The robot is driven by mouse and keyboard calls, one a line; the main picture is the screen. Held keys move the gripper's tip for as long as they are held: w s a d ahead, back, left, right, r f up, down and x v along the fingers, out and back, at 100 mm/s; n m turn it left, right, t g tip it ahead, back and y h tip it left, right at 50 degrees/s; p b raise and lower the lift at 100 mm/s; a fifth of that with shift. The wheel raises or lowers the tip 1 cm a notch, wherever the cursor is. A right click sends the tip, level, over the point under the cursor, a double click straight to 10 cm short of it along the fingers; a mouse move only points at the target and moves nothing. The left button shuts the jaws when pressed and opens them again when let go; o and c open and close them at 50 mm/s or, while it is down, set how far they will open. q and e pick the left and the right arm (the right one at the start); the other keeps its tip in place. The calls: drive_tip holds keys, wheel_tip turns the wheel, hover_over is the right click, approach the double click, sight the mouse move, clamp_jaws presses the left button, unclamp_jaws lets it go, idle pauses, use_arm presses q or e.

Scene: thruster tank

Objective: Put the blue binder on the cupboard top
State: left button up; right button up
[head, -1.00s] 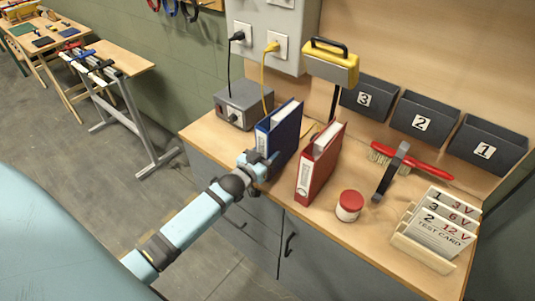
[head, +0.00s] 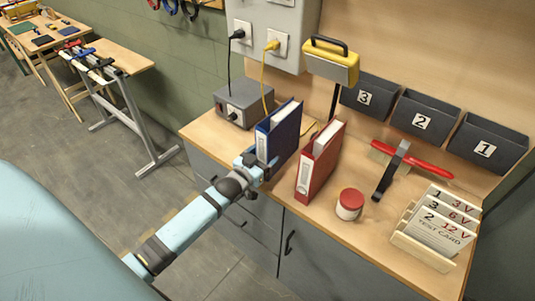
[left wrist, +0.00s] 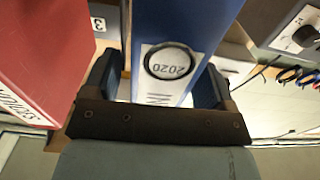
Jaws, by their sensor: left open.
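The blue binder (head: 283,134) stands upright on the wooden cupboard top (head: 330,222), spine toward the front edge. It also shows in the left wrist view (left wrist: 188,22), its label with "2020" facing my gripper. My left gripper (head: 258,164) is at the binder's spine. In the left wrist view, its two fingers (left wrist: 158,82) are open, one on each side of the spine, with the binder between them. Whether a finger touches the binder I cannot tell. My right gripper is in neither view.
A red binder (head: 320,164) stands close to the right of the blue one. A grey box (head: 243,103) with cables is behind left. Numbered grey bins (head: 422,115) hang behind.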

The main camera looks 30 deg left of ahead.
use_arm(q)
drive_tip(key=s, duration=1)
drive_tip(key=s+d+f+m+g+h, duration=0.1)
drive_tip(key=s+d+f+g, duration=0.2)
drive_tip(key=s+d+f, duration=0.3)
drive_tip(key=s+d+f+m+g+h+b, duration=0.1)
drive_tip(key=s+d+f+g, duration=0.3)
drive_tip(key=s+d, duration=0.5)
drive_tip(key=shift+s+d+f, duration=0.2)
drive_tip(key=shift+d+f, duration=0.65)
drive_tip(key=shift+f, duration=0.05)
drive_tip(key=shift+r, duration=0.1)
